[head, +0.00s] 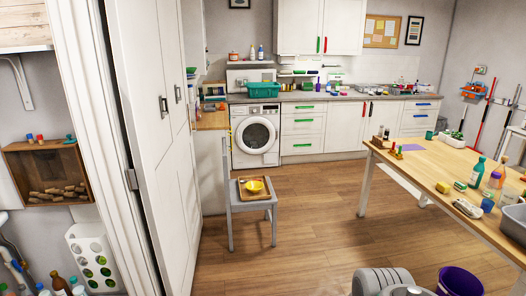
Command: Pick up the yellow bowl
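The yellow bowl (254,187) is small in the head view, left of the middle. It sits in a wooden tray (266,196) on the seat of a grey chair (250,206). The chair stands on the wooden floor with its back on the left side. Nothing hides the bowl. No gripper fingers show in this view. A grey rounded shape at the bottom edge may be part of my arm; I cannot tell.
A tall white door (150,130) stands at left. A long wooden table (425,170) with bottles and small things is at right. A purple bucket (460,281) stands at bottom right. A washing machine (255,135) is behind the chair. The floor (310,215) before the chair is clear.

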